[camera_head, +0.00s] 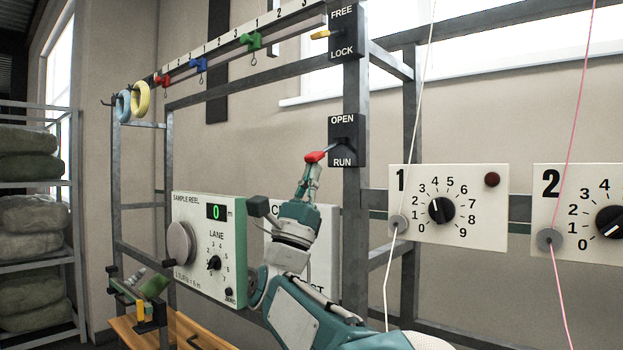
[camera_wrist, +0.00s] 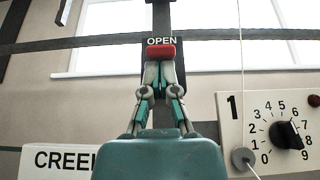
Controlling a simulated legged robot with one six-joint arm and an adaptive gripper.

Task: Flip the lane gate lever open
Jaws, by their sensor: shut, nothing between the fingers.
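The lane gate lever is a short dark arm with a red tip (camera_head: 315,157), on a black plate (camera_head: 343,127) marked OPEN above and RUN below. It juts out from the plate to the left, tipped slightly down in the head view. My gripper (camera_head: 312,167) points up with its fingers shut, right below the red tip. In the wrist view the red tip (camera_wrist: 161,51) sits just under the word OPEN, at the ends of my fingertips (camera_wrist: 160,67). They look touching or nearly so; I cannot tell which. The RUN label is hidden in the wrist view.
A FREE/LOCK plate (camera_head: 343,33) with a yellow lever is on the same post above. A numbered dial panel (camera_head: 470,225) and thread lines stand to the right. The sample reel box (camera_head: 200,285) and a CREEL panel (camera_wrist: 55,163) are to the left.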

